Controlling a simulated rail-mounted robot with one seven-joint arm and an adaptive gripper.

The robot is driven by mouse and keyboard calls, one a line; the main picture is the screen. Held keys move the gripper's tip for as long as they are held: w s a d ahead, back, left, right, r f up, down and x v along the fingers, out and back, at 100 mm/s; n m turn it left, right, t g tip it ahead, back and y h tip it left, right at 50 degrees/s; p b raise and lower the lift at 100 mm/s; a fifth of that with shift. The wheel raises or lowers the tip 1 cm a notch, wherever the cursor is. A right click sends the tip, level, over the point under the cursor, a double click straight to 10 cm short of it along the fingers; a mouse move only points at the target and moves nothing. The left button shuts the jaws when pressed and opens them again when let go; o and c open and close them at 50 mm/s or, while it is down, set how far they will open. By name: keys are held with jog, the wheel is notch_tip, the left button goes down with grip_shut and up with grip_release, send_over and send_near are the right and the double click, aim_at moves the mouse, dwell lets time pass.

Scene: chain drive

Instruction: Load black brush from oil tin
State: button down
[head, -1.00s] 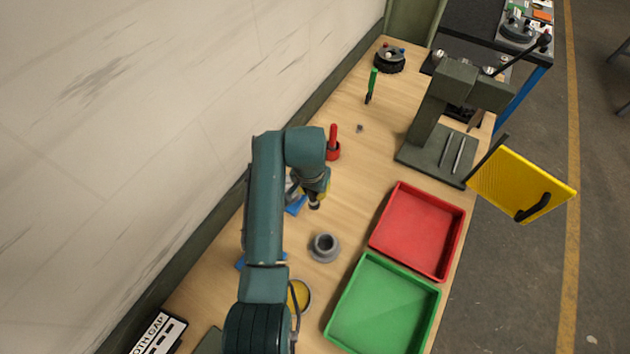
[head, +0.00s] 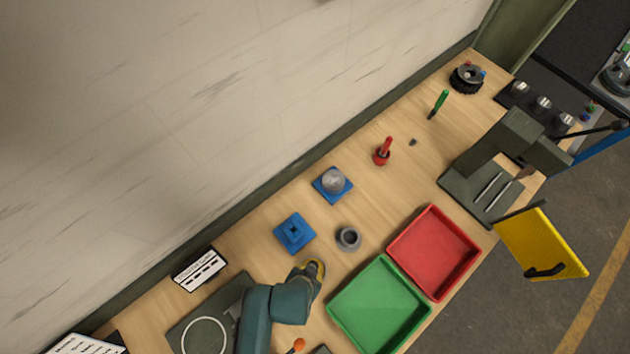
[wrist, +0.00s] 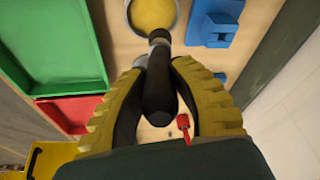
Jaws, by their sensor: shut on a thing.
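My gripper (wrist: 158,100) is shut on the black brush (wrist: 160,90), its yellow ridged fingers on either side of the dark handle. The brush's grey collar points to the top of the wrist view, at the near rim of the oil tin (wrist: 152,12). The tin is round and grey with yellow oil inside. The brush's tip is hard to make out, so I cannot tell whether it touches the oil. In the head view my gripper (head: 312,271) is low over the bench, left of the green tray (head: 380,304), and the arm hides the brush and most of the tin.
A red tray (head: 434,252) adjoins the green one. A dark press (head: 500,165) with a yellow guard (head: 543,243) is at the right.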

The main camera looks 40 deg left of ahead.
jog(key=shift+s+d+r+p, duration=0.15)
jog(key=shift+s, duration=0.2)
jog(key=shift+s+d+r+p, duration=0.15)
jog(key=shift+s, duration=0.2)
jog(key=shift+a, duration=0.1)
jog(key=shift+w+f+b, duration=0.15)
jog(key=shift+f+b, duration=0.2)
jog(key=shift+b, duration=0.05)
notch_tip(320, 180, down, 6)
jog(key=b, duration=0.6)
jog(key=shift+r, duration=0.2)
jog(key=shift+f, duration=0.75)
dwell(1.1)
notch_tip(320, 180, up, 7)
jog(key=p, duration=0.6)
jog(key=shift+p, duration=0.4)
dwell(0.5)
